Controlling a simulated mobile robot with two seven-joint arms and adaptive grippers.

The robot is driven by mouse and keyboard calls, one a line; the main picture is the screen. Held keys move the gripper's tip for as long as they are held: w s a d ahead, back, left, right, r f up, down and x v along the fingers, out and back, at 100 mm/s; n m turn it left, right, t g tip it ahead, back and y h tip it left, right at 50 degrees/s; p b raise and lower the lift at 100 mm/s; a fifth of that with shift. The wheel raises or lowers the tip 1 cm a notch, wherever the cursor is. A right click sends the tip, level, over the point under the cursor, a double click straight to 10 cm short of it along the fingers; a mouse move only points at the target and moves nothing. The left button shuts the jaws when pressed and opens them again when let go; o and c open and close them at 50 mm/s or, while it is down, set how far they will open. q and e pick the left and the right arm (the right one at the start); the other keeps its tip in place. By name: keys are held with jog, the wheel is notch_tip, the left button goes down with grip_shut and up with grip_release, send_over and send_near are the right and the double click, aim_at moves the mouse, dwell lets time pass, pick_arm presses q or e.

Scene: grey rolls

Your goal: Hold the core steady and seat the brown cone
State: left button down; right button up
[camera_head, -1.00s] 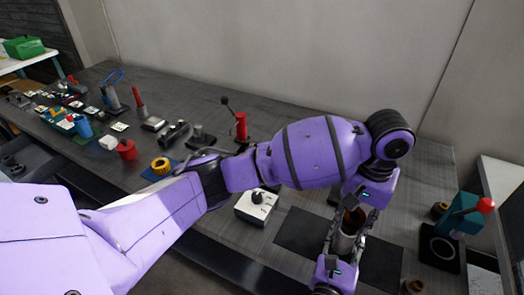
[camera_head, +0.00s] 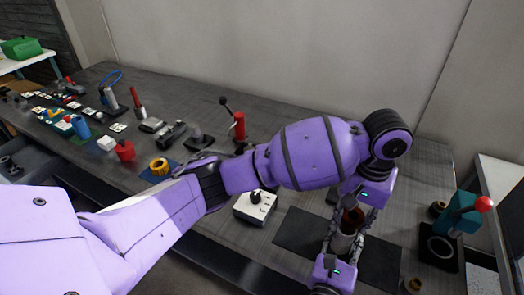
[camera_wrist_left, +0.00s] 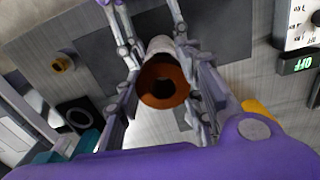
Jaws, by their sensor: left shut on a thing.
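The core (camera_head: 343,243) is a pale grey tube, held upright between my two grippers over the dark mat. The brown cone (camera_head: 352,217) is at its upper end; in the left wrist view the cone (camera_wrist_left: 163,82) shows as a brown ring with a dark hole. My left gripper (camera_head: 358,222) comes from the far side, with fingers on both sides of the tube, shut on the core. My right gripper (camera_head: 340,238) faces it from the near side, its fingers beside the tube. Whether they touch is hidden. How deep the cone sits is unclear.
A dark mat (camera_head: 300,228) lies under the grippers. A white switch box (camera_head: 255,206) stands left of it. Several tools crowd the table's left part.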

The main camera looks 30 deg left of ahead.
dwell(5.3)
jog(key=o, duration=1.2)
jog(key=shift+o, duration=0.2)
jog(key=s, duration=1.2)
